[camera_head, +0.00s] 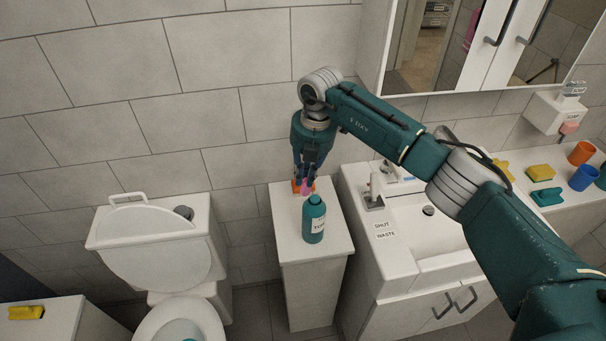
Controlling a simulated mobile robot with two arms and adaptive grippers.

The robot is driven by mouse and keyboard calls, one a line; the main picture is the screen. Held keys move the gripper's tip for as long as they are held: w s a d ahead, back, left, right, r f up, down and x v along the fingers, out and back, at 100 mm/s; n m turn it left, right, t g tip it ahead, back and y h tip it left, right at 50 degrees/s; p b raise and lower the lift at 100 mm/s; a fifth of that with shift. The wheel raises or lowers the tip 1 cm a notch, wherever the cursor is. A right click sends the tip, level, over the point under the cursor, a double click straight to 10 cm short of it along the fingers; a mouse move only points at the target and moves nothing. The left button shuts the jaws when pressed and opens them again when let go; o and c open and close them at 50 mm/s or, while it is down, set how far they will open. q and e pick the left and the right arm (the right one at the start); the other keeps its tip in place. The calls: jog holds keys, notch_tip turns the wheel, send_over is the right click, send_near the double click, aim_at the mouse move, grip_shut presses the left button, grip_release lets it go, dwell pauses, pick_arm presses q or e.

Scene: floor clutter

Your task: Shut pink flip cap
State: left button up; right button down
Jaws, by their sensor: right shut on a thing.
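The fingers and the teal bottle in front partly hide this spot, so I cannot tell how far the cap is closed. My left gripper is not in view.
A teal bottle (314,222) stands upright on the narrow white cabinet (288,232), close in front of the gripper. A toilet (155,258) is on the left. A sink (425,235) with a tap (375,190) is on the right, under my right arm.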

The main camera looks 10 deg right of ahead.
aim_at(307, 188)
jog(key=shift+s+d+f+t+y+b, duration=0.15)
jog(key=shift+s+d+t+y+b, duration=0.15)
jog(key=shift+d+t+y+b, duration=0.15)
jog(key=b, duration=0.2)
jog(key=s+t+y+b, duration=0.1)
jog(key=b, duration=0.1)
jog(key=d+t+y+b, duration=0.1)
jog(key=b, duration=0.1)
jog(key=shift+s+d+f+t+y, duration=0.1)
jog(key=shift+s+f+t+y, duration=0.15)
jog(key=shift+f, duration=0.05)
jog(key=shift+s+d+r+t+y+b, duration=0.2)
jog(key=shift+t+y+b, duration=0.1)
jog(key=shift+b, duration=0.75)
jog(key=c, duration=1.9)
grip_release()
jog(key=v, duration=1.2)
